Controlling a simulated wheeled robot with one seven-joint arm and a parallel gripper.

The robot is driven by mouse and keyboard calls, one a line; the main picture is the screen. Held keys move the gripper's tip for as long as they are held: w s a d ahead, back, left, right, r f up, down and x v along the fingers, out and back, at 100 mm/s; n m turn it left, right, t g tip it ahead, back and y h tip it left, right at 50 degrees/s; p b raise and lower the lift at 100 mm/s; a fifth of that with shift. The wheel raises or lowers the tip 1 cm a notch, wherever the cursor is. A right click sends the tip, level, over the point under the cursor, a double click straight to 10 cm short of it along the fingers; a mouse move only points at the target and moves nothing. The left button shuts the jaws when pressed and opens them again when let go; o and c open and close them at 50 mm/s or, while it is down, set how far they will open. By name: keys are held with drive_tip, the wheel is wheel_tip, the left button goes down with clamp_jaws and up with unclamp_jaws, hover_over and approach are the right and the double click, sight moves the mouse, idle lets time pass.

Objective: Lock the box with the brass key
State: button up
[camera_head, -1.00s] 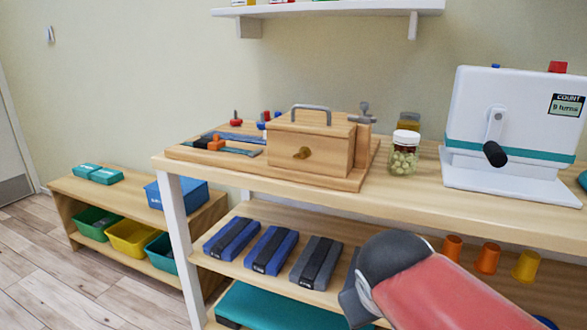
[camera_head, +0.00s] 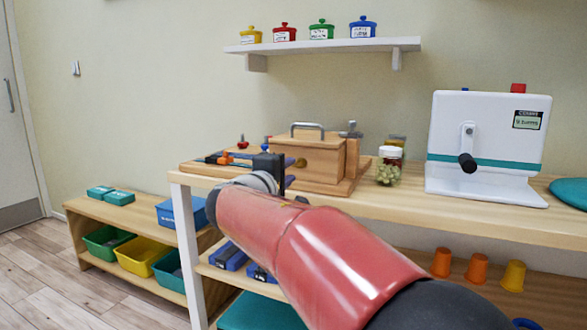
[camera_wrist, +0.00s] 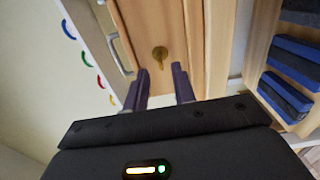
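The wooden box (camera_head: 324,164) with a grey top handle stands on a wooden board on the shelf top. The brass key (camera_head: 300,162) sits in the box's front face; in the wrist view the key (camera_wrist: 159,53) shows its round head with a narrow part below. My gripper (camera_wrist: 160,70) is open, its two dark fingers apart with nothing between them. The key appears just beyond the fingertips, about midway between them. In the head view my gripper (camera_head: 275,165) is in front of the box and hides part of its left side.
A jar (camera_head: 389,167) and a white crank machine (camera_head: 485,140) stand right of the box. Small tools (camera_head: 225,158) lie on the board to the left. Blue weights (camera_head: 230,256) and cups (camera_head: 478,267) are on the lower shelf.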

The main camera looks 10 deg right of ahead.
sight(298, 165)
drive_tip(key=x, duration=0.4)
clamp_jaws()
